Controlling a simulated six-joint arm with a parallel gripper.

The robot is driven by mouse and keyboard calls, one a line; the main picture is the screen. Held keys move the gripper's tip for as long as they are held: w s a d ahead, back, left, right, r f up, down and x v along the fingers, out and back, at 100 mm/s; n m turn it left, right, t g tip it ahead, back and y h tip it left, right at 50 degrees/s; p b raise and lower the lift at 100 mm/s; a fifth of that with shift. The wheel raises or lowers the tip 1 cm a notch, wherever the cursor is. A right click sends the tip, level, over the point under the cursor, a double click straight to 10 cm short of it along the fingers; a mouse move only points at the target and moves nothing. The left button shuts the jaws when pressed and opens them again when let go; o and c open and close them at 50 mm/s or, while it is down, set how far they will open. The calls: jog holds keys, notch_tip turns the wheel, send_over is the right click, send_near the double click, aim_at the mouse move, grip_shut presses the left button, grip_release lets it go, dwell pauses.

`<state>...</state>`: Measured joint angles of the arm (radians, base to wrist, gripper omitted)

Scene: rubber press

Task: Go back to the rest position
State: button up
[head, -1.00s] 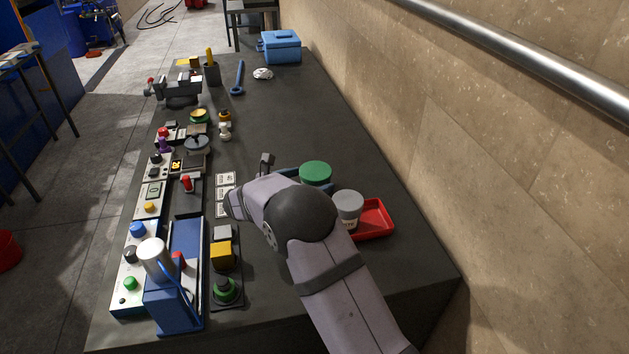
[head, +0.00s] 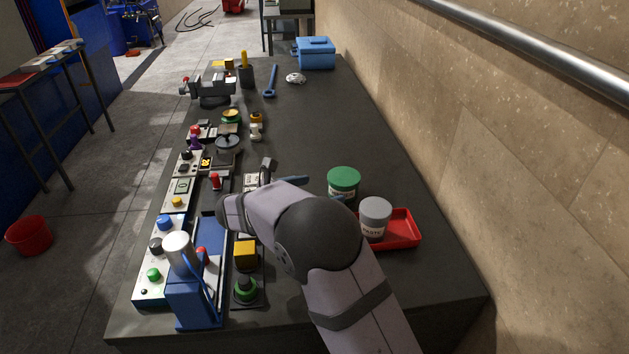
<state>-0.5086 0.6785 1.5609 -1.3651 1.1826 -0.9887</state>
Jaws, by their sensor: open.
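My gripper (head: 322,190) is seen in the head view just left of the green-lidded jar (head: 343,181), partly hidden behind my own arm. Two blue finger parts show past the arm, spread apart with nothing seen between them. The jar stands upright on the dark bench, close to the finger ends. I cannot tell from this angle whether they touch it. My forearm reaches in from the lower right.
A red tray (head: 408,238) holds a grey-lidded jar (head: 375,217) right of my arm. Control boxes and a small blue press (head: 193,300) line the bench's left side. A blue toolbox (head: 315,52) stands at the far end. The middle of the bench (head: 310,130) is clear; a wall rises at right.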

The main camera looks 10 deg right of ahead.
jog(key=s+d+r+m+g+y+p, duration=0.4)
jog(key=s+r+m+y+p, duration=0.4)
jog(key=s+r+m, duration=0.45)
jog(key=s+f+m+g+y, duration=0.1)
jog(key=s+f+m+g, duration=0.1)
jog(key=s+f+m, duration=0.5)
jog(key=s+d+f+m+g+y+b, duration=0.1)
jog(key=s+f+m+g, duration=0.1)
jog(key=s+f+m, duration=0.4)
jog(key=s+f, duration=0.4)
jog(key=s, duration=0.5)
jog(key=shift+d+m+g+b, duration=0.2)
jog(key=shift+m+g+b, duration=0.1)
jog(key=shift+m, duration=0.05)
